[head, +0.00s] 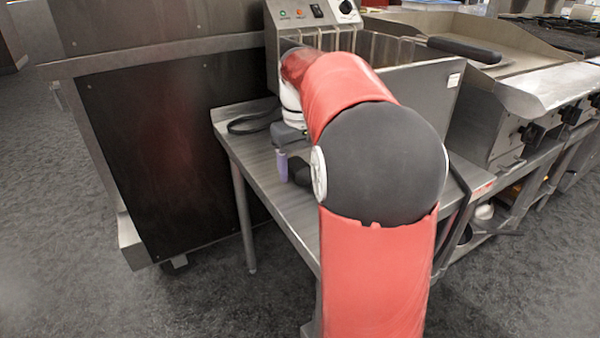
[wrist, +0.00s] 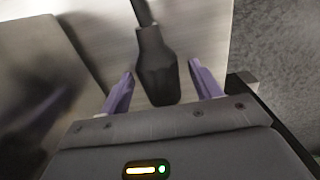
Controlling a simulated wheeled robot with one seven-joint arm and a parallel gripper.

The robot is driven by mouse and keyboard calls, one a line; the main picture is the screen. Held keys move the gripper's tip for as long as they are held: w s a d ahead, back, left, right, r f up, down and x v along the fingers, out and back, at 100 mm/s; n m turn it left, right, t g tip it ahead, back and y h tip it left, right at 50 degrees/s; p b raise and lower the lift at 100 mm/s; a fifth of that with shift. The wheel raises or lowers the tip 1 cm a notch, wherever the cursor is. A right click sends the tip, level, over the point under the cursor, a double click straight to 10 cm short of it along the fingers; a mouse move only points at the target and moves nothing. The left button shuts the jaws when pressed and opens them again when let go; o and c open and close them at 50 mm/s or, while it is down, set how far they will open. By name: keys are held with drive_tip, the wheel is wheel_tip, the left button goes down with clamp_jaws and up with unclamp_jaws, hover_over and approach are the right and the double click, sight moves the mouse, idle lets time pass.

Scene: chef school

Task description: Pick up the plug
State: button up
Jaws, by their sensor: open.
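The black plug (wrist: 156,65) lies on the metal table with its cord running up and away in the wrist view. My gripper (wrist: 160,72) is open, with one purple finger on each side of the plug. Gaps show between the plug and both fingers. In the head view my gripper (head: 283,166) is low over the table, where one purple finger shows. My own arm hides much of the area there. A dark shape sits beside that finger; I cannot tell whether it is the plug.
A black cord (head: 255,119) lies on the metal table (head: 255,157) near its back left corner. A fryer (head: 425,88) stands at the back of the table. A dark-panelled cabinet (head: 165,150) is at left and a griddle (head: 525,75) at right.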

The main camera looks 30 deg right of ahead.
sight(300, 163)
drive_tip(key=shift+f, duration=0.1)
drive_tip(key=shift+c, duration=0.3)
drive_tip(key=c, duration=1.1)
wheel_tip(300, 163, up, 20)
drive_tip(key=p, duration=0.3)
